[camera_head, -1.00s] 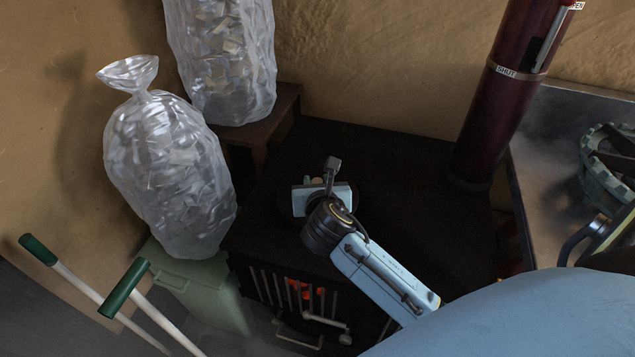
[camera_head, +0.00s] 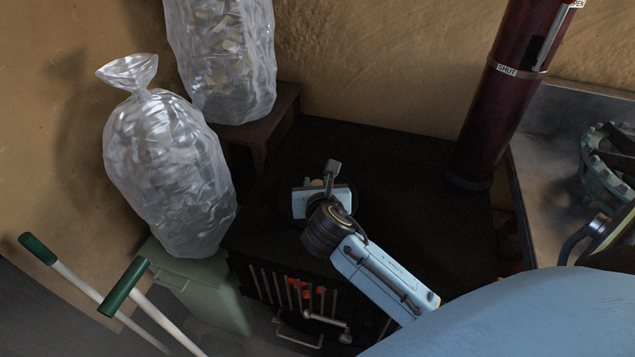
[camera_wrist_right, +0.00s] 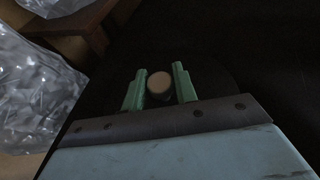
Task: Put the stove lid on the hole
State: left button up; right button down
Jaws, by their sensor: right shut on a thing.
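The black stove (camera_head: 410,190) stands against the clay wall, with red glow behind its front bars. My right gripper (camera_head: 318,183) is low over the left-middle part of the stove top. In the right wrist view its green fingers (camera_wrist_right: 160,88) are shut on a round tan knob (camera_wrist_right: 159,82), which appears to be the stove lid's handle. The dark lid below the knob barely stands out from the black top, and I cannot tell whether it touches it. The hole cannot be made out; my gripper and the dark surface hide that area. My left gripper is not in view.
Clear bags (camera_head: 168,165) stand at the left, one on a green bin (camera_head: 205,293) and one on a wooden stand (camera_head: 283,103). A dark red flue pipe (camera_head: 492,110) rises at the back right. Green-handled poles (camera_head: 125,287) are front left. The right stove top is clear.

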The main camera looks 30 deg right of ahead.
jog(key=c, duration=1)
grip_release()
jog(key=shift+f, duration=0.2)
jog(key=shift+s+a+r, duration=0.1)
jog(key=shift+s+r, duration=0.05)
jog(key=shift+s, duration=0.05)
jog(key=p+v, duration=0.2)
jog(key=v, duration=0.3)
jog(key=shift+r, duration=0.1)
jog(key=p+v, duration=0.2)
jog(key=v, duration=0.5)
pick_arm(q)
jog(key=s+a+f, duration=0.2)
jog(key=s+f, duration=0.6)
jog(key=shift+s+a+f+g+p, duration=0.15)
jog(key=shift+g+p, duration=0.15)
pick_arm(e)
jog(key=shift+s+a+r, duration=0.1)
jog(key=shift+s+a, duration=0.15)
jog(key=shift+s, duration=0.15)
